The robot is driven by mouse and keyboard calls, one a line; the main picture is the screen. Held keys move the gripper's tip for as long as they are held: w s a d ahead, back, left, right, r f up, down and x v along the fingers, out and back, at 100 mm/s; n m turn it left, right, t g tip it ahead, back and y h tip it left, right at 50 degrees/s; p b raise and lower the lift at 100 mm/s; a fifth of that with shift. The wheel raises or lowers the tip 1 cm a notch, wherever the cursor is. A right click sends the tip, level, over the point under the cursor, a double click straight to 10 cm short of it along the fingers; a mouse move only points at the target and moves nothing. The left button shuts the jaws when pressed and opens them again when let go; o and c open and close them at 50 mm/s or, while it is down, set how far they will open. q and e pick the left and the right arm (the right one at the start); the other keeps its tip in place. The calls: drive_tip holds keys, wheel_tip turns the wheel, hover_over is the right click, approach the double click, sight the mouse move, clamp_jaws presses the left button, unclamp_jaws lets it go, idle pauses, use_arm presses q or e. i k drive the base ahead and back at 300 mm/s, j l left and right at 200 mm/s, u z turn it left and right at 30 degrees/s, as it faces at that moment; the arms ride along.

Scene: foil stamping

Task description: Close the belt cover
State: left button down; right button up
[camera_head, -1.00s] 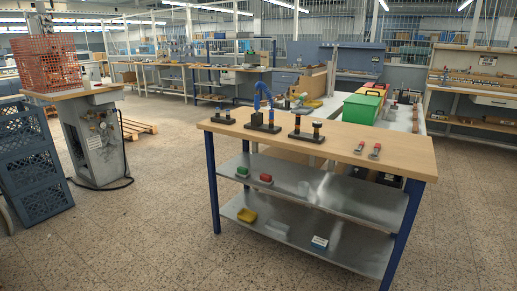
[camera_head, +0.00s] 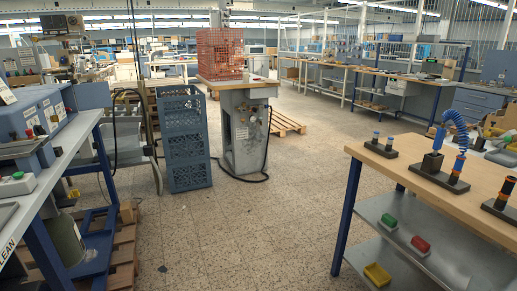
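I cannot tell for sure which thing is the belt cover. An orange-red mesh guard (camera_head: 220,54) stands on the wooden top of a grey pedestal machine (camera_head: 243,128) in the upper middle of the head view. Whether any part of the guard is open cannot be made out at this distance. Neither of my grippers is in view.
Blue-grey stacked crates (camera_head: 184,138) stand left of the pedestal. A wooden pallet (camera_head: 286,122) lies behind it. A wooden-topped workbench (camera_head: 413,184) fills the lower right, and a blue-legged bench (camera_head: 68,140) the left. The floor (camera_head: 262,232) between them is clear.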

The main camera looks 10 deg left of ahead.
sight(90, 96)
drive_tip(key=i+j+u, duration=0.15)
drive_tip(key=i+u, duration=0.25)
drive_tip(key=i, duration=0.25)
drive_tip(key=i+u, duration=0.45)
drive_tip(key=i, duration=0.2)
drive_tip(key=i+u, duration=0.15)
drive_tip(key=i, duration=0.6)
drive_tip(key=i+u, duration=0.1)
drive_tip(key=i, duration=0.65)
drive_tip(key=i+l+u, duration=0.15)
drive_tip(key=i, duration=0.6)
